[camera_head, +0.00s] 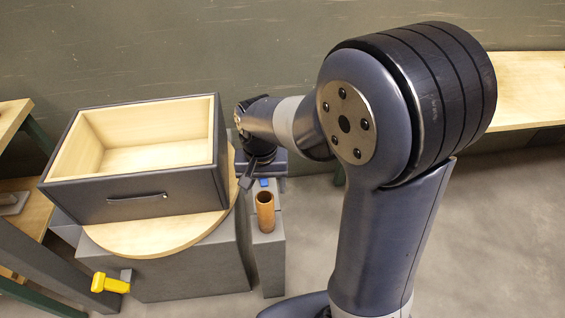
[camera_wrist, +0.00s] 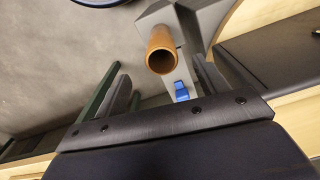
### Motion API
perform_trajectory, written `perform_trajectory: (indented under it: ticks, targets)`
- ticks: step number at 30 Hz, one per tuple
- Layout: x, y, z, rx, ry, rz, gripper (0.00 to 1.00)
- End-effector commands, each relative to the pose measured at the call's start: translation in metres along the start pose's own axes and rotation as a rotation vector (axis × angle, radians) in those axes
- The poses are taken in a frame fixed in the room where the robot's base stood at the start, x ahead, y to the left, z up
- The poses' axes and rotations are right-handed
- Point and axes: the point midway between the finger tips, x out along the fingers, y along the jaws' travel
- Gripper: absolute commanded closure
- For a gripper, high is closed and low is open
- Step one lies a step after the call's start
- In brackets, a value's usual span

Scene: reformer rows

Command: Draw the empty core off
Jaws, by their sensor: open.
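The core is a brown, hollow tube (camera_head: 265,212) standing upright on a narrow grey post (camera_head: 268,252) beside the round turntable. In the wrist view the core (camera_wrist: 161,52) shows its open round end, and no peg can be made out inside. My gripper (camera_head: 246,176) is open and empty, above and behind the core in the head view. In the wrist view the core is ahead of my gripper (camera_wrist: 163,90), apart from the fingers. A small blue piece (camera_head: 264,183) sits on the post behind the core; it also shows in the wrist view (camera_wrist: 181,93).
A grey box with a pale wooden lining (camera_head: 90,203), open and empty, stands on the round wooden turntable (camera_head: 150,238) left of the core. A yellow handle (camera_head: 110,284) sticks out below it. Wooden benches stand left and right (camera_head: 530,90). The floor at right is clear.

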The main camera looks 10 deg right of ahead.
Motion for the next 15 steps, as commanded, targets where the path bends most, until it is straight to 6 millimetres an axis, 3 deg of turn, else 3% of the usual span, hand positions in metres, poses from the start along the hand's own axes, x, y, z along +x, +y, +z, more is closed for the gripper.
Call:
perform_trajectory:
  ticks: [7,15]
  targets:
    - [0.019,-0.004,-0.002,-0.015,-0.004,0.001,0.31]
    - [0.069,-0.003,-0.001,-0.013,-0.006,0.002,0.31]
